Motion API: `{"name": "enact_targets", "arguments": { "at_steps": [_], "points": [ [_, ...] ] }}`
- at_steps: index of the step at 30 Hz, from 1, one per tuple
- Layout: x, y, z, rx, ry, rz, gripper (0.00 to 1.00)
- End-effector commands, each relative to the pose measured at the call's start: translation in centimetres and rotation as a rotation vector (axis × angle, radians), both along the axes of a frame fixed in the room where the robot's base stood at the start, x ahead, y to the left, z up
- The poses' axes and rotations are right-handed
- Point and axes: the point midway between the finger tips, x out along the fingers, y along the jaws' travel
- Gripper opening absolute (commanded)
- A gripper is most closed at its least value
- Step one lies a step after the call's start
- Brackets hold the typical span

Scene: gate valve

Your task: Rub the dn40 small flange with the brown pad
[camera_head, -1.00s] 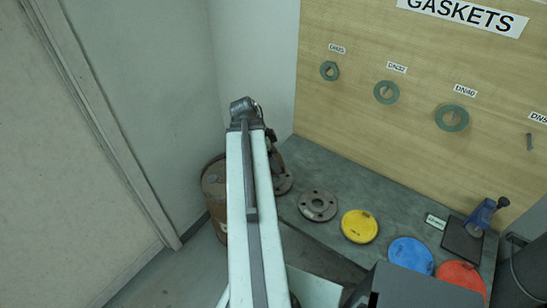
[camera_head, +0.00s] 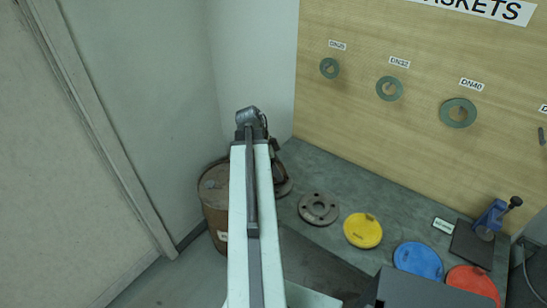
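A grey round flange (camera_head: 319,208) with bolt holes lies flat on the dark bench. A second rusty flange (camera_head: 283,187) shows partly behind my arm at the bench's left end. No size mark is readable on either, so I cannot tell which is the DN40 small flange. I cannot make out a brown pad. My arm (camera_head: 250,210) rises through the middle of the view to a grey joint. My gripper is hidden beyond that joint.
A wooden board carries green ring gaskets, one under a DN40 label (camera_head: 471,84). Yellow (camera_head: 362,230), blue (camera_head: 418,261) and red (camera_head: 473,283) discs lie on the bench, with a blue tool (camera_head: 491,216) at right. A rusty drum (camera_head: 213,200) stands left of my arm.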

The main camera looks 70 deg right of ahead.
Motion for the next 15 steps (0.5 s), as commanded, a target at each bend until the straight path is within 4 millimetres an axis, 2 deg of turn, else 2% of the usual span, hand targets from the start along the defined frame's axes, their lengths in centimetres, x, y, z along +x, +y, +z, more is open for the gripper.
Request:
{"name": "enact_targets", "arguments": {
  "at_steps": [15],
  "points": [
    [-0.3, -3.2, -0.1, 0.007, -0.012, -0.005, 0.36]
  ]
}}
